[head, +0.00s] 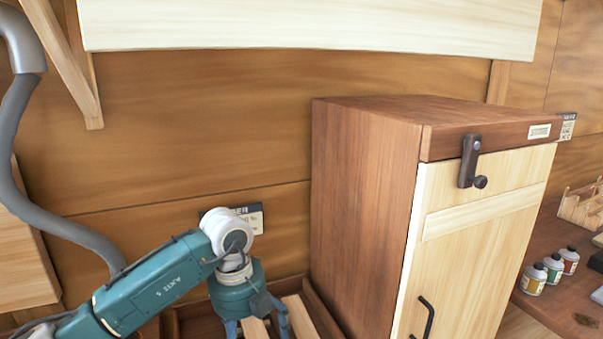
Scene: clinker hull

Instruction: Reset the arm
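My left arm, teal with white joints, comes in from the lower left. My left gripper (257,326) points down at the bottom edge, in front of the left side of a tall wooden cabinet. Its blue fingers are spread apart, with a pale wooden slat (256,329) showing between them. The fingertips are cut off by the frame, so contact with the slat cannot be seen. My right gripper is not in view.
The cabinet (365,190) has a pale door (470,240), a dark latch (469,162) and a black handle (424,317). Another slat (301,316) lies beside the gripper. A pale beam (310,24) crosses overhead. Small jars (552,268) stand on a shelf at right.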

